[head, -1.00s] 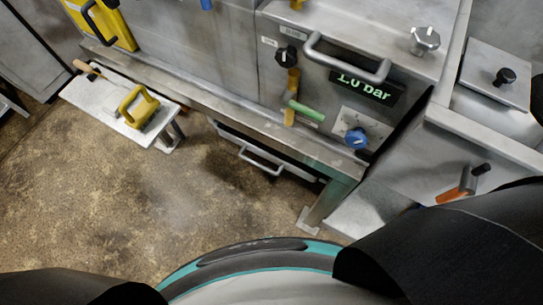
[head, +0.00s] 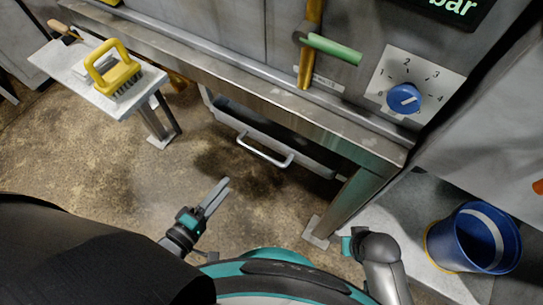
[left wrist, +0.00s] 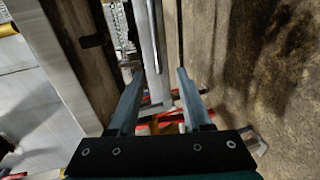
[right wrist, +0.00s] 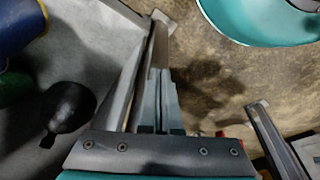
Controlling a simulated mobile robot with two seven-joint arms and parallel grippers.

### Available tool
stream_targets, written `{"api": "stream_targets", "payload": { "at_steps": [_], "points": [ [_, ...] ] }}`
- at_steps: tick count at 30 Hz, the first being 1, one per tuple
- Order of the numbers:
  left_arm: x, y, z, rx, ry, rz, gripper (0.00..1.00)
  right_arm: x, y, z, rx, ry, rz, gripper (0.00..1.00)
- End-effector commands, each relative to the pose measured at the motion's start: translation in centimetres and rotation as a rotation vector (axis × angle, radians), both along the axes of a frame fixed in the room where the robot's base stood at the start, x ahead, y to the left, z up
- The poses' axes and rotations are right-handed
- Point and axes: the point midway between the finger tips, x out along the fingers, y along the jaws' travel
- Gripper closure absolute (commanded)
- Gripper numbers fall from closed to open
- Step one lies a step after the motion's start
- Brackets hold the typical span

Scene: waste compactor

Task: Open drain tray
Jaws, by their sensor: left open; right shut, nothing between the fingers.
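The drain tray (head: 312,160) is a grey drawer low under the machine's bench frame in the head view. Its pale bar handle (head: 264,152) is on the front and nothing holds it. My left gripper (head: 220,188) is to the left of and nearer than the handle, apart from it in the head view. It is open and empty, with both fingers spread in the left wrist view (left wrist: 159,72). My right gripper is shut and empty in the right wrist view (right wrist: 161,76). In the head view only part of my right arm shows, right of the bench leg.
A bench leg (head: 345,207) stands right of the tray. A blue bucket (head: 450,240) is at the lower right. A small table (head: 75,73) with a yellow-handled brush (head: 118,70) is at the left. A blue dial (head: 404,98) is above. Floor before the tray is clear.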

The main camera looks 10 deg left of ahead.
Motion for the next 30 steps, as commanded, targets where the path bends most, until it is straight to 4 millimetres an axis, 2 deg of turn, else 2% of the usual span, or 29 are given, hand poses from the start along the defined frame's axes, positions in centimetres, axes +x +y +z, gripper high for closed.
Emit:
{"api": "stream_targets", "payload": {
  "at_steps": [5, 11, 21, 30],
  "points": [
    [0.8, -0.4, 0.3, -0.044, -0.014, 0.0, 0.5, 0.4, 0.0, 0.5, 0.001, -0.01, -0.001, 1.0],
    [3.4, -1.4, -0.4, -0.043, -0.014, 0.001, 0.5, 1.3, 0.2, 2.1, 0.005, -0.038, -0.002, 1.0],
    [8.1, -3.1, -1.5, -0.039, -0.013, 0.001, 0.5, 2.5, 0.3, 5.7, 0.013, -0.093, -0.004, 1.0],
    [11.6, -4.3, -2.3, -0.039, -0.012, 0.001, 0.5, 2.8, 0.4, 9.1, 0.018, -0.14, -0.005, 1.0]
  ]
}}
